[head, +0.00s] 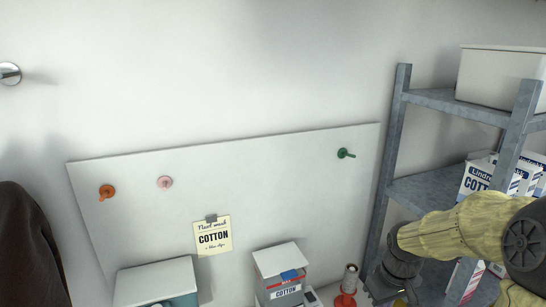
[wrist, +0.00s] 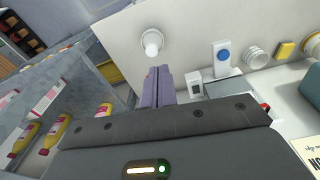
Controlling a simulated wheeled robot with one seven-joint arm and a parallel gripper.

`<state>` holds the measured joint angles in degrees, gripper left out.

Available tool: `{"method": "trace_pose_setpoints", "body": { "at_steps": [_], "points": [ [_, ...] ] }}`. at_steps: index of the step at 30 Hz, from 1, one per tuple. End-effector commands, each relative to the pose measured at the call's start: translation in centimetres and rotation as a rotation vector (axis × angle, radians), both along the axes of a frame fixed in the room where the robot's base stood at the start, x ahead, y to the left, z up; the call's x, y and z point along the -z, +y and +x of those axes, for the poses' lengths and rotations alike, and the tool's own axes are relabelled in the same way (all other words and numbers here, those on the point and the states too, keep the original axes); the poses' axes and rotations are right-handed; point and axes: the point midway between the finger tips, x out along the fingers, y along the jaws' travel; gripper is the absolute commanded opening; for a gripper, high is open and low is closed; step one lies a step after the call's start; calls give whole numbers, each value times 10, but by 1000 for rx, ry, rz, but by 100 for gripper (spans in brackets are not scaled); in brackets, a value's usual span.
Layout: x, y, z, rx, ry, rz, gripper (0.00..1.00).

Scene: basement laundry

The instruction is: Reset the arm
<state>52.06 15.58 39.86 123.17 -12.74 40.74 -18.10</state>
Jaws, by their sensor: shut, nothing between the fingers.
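My arm (head: 450,232), in a pale yellow sleeve, reaches in from the right edge of the head view and bends down in front of the metal shelf. My gripper (wrist: 158,70) shows in the wrist view as two purple-grey fingers pressed together, with nothing held. Its dark grey body with a lit indicator fills the bottom of that view. The fingers point toward a white wall panel, just below a white round knob (wrist: 152,43); I cannot tell the gap. In the head view the fingers are not clearly visible.
A grey metal shelf (head: 389,160) holds a white bin (head: 500,78) and Lindra boxes (head: 474,180). The panel (head: 290,190) bears orange, pink and green pegs and a COTTON note (head: 212,236). Bottles (wrist: 57,133) line a shelf.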

Motion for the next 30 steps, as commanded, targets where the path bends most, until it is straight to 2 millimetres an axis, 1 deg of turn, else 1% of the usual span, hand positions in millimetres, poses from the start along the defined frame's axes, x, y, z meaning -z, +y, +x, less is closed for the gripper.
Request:
{"method": "trace_pose_setpoints", "body": {
  "at_steps": [1,6,18,24,30],
  "points": [
    [3,12,-4,2,2,-8,0],
    [12,39,-16,41,-11,-19,0],
    [22,91,-54,151,-86,-12,0],
    [25,108,-72,213,-130,17,0],
    [26,112,-78,241,-145,30,0]
  ]
}}
